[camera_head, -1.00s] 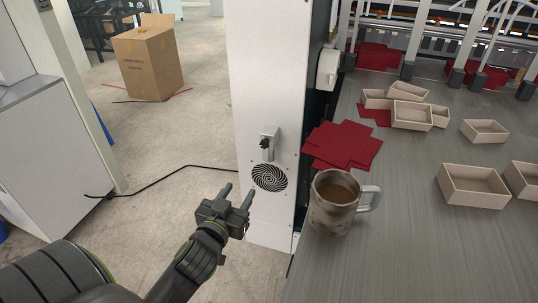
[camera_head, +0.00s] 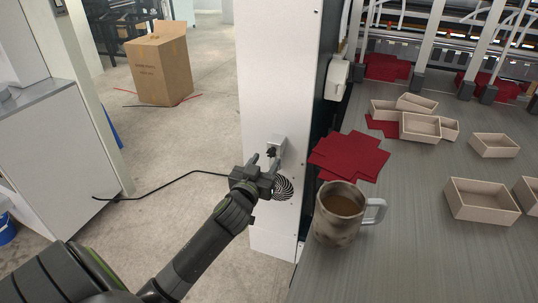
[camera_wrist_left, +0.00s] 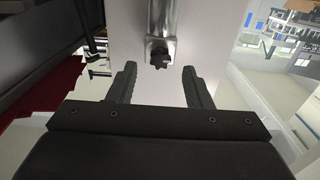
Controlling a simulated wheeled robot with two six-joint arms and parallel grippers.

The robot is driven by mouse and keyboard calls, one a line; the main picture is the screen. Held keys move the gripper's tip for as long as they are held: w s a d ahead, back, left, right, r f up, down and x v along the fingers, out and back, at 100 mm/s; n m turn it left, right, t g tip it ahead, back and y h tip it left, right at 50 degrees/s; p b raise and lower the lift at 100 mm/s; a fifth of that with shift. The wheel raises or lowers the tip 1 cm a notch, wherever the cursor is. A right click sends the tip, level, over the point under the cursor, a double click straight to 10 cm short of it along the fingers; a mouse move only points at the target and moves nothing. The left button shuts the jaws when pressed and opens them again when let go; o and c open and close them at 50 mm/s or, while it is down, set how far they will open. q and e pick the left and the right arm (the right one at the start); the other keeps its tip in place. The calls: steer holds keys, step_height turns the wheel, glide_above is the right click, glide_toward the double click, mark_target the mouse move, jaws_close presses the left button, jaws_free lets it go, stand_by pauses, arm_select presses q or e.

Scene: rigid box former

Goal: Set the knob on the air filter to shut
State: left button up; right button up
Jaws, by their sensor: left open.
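The air filter is a small metal unit (camera_head: 279,142) on the lower part of a white machine panel (camera_head: 274,70), above a round black vent grille (camera_head: 285,187). Its dark knob (camera_head: 271,152) sits at the unit's lower front. In the left wrist view the dark, lobed knob (camera_wrist_left: 158,60) hangs under a silver cylinder (camera_wrist_left: 160,22). My left gripper (camera_head: 265,161) is open, its fingers pointing at the panel. In the wrist view the knob lies between and just beyond the two fingertips (camera_wrist_left: 158,68), apparently untouched. My right gripper is not in view.
A mug (camera_head: 338,213) of brown drink stands at the near edge of the grey table (camera_head: 420,250). Red sheets (camera_head: 348,155) and several open boxes (camera_head: 482,200) lie on it. A black cable (camera_head: 165,183) runs over the floor to the panel.

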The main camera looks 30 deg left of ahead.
mark_target(270, 154)
arm_select(q)
steer(key=shift+x, duration=1.95)
steer(key=c, duration=1)
